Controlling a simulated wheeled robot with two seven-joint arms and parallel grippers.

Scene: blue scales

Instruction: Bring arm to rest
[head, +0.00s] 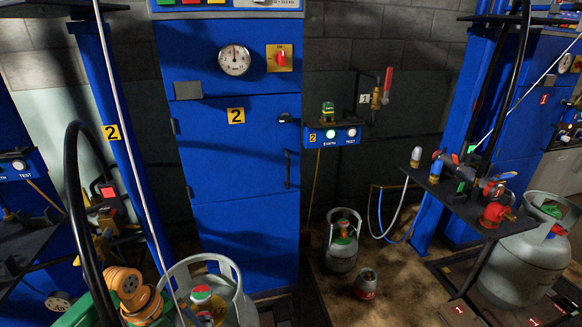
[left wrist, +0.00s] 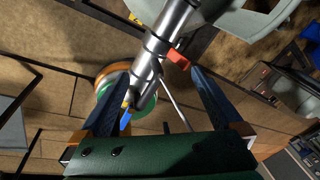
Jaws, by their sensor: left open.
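My left gripper (left wrist: 158,72) shows in the left wrist view, with a dark green palm and two dark blue fingers spread apart. A silver metal tube-shaped part (left wrist: 155,65) with a blue tip lies between the fingers in the picture; the fingers are not closed on it, and I cannot tell its distance. An orange and green round thing (left wrist: 113,82) shows partly behind it. In the head view I cannot make out my left gripper. My right gripper is in neither view.
A blue cabinet (head: 243,190) stands at the back. A small cylinder (head: 342,252) stands on the floor. At right are a dark shelf (head: 450,197) with valves and a large cylinder (head: 522,268).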

